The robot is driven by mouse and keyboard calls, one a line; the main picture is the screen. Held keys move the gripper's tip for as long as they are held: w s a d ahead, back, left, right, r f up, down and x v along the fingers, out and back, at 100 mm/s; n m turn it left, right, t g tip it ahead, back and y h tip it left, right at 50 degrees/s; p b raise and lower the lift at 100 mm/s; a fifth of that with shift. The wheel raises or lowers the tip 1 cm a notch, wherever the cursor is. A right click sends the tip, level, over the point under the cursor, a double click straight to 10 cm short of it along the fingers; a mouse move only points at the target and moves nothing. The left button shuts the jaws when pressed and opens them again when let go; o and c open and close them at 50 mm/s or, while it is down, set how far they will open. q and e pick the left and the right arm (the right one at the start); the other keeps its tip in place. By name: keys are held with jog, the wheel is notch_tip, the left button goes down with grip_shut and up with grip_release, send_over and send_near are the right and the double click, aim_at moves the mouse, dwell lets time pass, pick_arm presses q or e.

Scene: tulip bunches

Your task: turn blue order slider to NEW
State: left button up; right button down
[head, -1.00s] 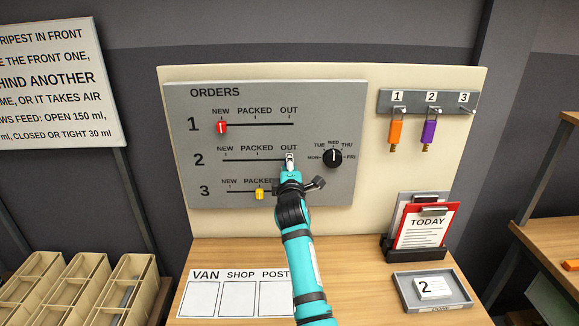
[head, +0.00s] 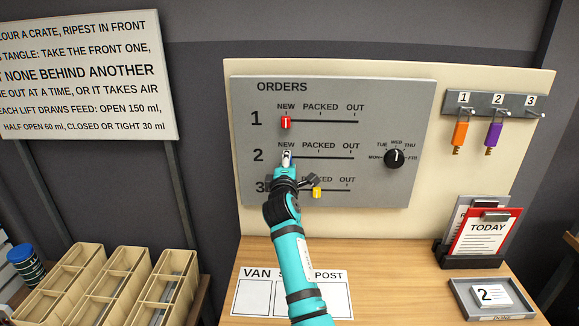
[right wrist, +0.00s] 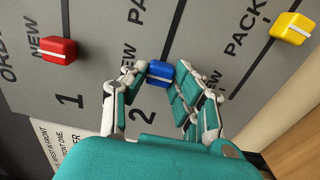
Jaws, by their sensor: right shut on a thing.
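The blue slider (right wrist: 160,73) sits at the left end of row 2 on the grey orders board (head: 420,120), under the NEW label. In the right wrist view it is between the two fingertips of my right gripper (right wrist: 157,80), which is shut on it. In the head view my right gripper (head: 287,161) is at the NEW end of row 2 and hides the blue slider. My left gripper is not in view.
The red slider (head: 286,122) is at NEW in row 1, just above. The yellow slider (head: 317,192) is under PACKED in row 3, close to my right gripper. A black day dial (head: 394,158) is right of row 2.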

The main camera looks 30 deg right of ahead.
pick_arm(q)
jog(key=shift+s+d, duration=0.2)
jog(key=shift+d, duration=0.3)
pick_arm(e)
jog(key=shift+a, duration=0.1)
jog(key=c, duration=1.1)
grip_release()
jog(key=shift+w, duration=0.1)
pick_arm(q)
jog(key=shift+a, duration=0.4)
pick_arm(e)
jog(key=shift+o, duration=0.3)
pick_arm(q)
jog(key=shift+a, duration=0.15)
pick_arm(e)
jog(key=shift+a, duration=0.1)
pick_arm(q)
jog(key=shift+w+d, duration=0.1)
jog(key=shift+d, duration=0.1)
pick_arm(e)
jog(key=v, duration=0.7)
jog(key=shift+s, duration=0.25)
jog(key=shift+f, duration=0.1)
